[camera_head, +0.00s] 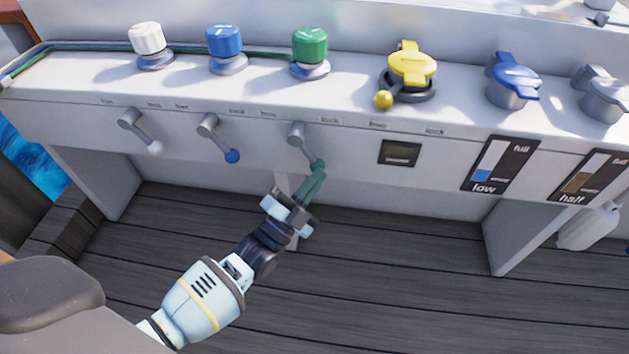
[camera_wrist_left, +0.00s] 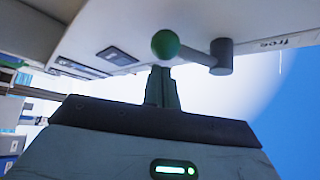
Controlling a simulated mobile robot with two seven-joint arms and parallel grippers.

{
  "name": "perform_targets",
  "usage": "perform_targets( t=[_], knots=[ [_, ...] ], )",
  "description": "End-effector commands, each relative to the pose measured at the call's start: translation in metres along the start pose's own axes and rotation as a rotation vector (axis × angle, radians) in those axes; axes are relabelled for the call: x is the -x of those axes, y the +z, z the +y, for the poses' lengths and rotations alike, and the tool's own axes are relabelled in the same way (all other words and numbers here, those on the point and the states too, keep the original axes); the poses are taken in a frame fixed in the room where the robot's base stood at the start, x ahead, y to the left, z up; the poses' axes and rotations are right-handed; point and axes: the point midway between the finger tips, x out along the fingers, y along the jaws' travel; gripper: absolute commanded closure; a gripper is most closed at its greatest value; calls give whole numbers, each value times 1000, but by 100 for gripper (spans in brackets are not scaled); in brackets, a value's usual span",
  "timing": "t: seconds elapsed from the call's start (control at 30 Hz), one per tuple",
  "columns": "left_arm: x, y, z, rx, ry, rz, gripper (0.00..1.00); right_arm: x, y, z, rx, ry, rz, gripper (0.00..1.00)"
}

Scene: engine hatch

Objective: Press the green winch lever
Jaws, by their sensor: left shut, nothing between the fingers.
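The green winch lever (camera_head: 305,147) hangs from the front face of the white console, its grey arm slanting down to the right to a green ball. In the left wrist view its green ball (camera_wrist_left: 165,44) and grey arm (camera_wrist_left: 199,57) show just past my fingertips. My left gripper (camera_head: 319,173) is shut and empty, with its fingers pointing up at the ball from below. In the left wrist view the closed fingers (camera_wrist_left: 161,72) lie right under the ball; I cannot tell whether they touch it. My right gripper is in neither view.
A white-tipped lever (camera_head: 139,132) and a blue-tipped lever (camera_head: 217,138) hang to the left on the same face. A green winch drum (camera_head: 310,46) stands on top, with a yellow cap (camera_head: 411,65) to its right. A small display (camera_head: 399,153) sits right of the green lever.

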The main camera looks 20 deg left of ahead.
Motion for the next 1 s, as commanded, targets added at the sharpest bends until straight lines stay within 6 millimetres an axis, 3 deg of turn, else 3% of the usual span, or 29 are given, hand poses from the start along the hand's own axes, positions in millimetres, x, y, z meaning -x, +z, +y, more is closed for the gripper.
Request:
perform_targets(
  t=[0.57, 1.0],
  knots=[
    [5, 6, -2, -72, 62, -1, 100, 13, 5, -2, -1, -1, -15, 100],
    [11, 13, -8, -172, 146, -1, 100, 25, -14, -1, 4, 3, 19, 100]
  ],
)
